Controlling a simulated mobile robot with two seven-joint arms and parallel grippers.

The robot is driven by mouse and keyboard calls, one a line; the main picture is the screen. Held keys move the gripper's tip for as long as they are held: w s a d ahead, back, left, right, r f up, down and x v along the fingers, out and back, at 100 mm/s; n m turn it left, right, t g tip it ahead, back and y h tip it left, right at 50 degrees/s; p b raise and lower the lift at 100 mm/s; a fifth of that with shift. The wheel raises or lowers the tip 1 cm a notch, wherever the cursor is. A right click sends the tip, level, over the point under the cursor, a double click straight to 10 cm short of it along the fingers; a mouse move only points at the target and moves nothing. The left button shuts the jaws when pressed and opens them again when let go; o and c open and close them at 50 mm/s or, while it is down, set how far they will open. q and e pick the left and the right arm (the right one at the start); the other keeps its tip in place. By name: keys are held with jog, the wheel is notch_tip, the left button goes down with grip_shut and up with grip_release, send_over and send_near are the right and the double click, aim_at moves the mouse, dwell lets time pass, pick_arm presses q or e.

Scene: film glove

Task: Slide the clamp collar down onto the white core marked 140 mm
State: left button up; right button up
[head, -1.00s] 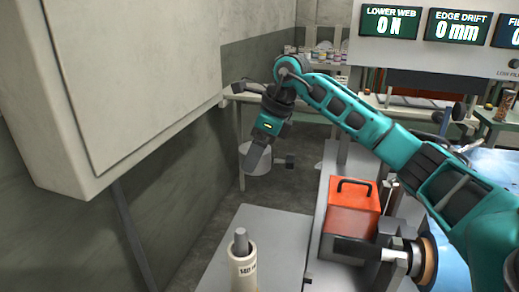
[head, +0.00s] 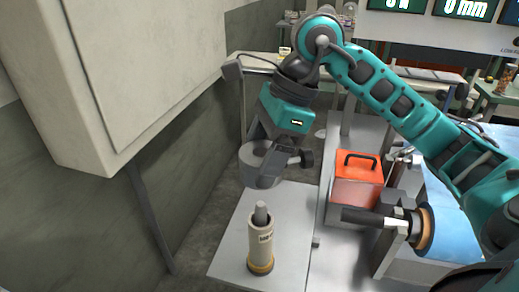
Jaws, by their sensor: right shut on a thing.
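The white core (head: 252,240) stands upright on a grey plate in the head view, with a dark marking on its side. My right gripper (head: 272,150) points down just above and behind the rod in the picture. It is shut on the dark grey clamp collar (head: 264,178), which looks apart from the rod. The fingertips and part of the collar are hard to make out. My left gripper is not in view.
The grey plate (head: 232,252) is otherwise clear around the core. An orange-red box with a handle (head: 358,182) stands to the right, near a dark bar with an orange disc (head: 427,228). A large pale cabinet (head: 140,70) hangs at the left.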

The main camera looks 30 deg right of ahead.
aim_at(261, 203)
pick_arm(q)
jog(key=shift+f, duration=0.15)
pick_arm(e)
jog(key=shift+f+b, duration=0.95)
jog(key=shift+b, duration=0.15)
notch_tip(261, 203, down, 2)
jog(key=shift+f+b, duration=0.2)
jog(key=shift+b, duration=0.95)
jog(key=shift+f+b, duration=0.3)
jog(key=shift+f, duration=0.05)
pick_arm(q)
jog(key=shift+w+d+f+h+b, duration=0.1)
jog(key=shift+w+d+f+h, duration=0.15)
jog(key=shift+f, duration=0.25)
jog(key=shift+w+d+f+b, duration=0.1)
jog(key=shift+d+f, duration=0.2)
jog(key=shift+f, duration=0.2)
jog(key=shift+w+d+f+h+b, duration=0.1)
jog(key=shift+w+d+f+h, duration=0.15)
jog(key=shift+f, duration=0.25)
pick_arm(e)
jog(key=shift+f, duration=0.35)
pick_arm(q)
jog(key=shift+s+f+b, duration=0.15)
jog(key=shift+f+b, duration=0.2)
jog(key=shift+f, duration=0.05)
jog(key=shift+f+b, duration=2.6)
pick_arm(e)
jog(key=shift+f, duration=2.85)
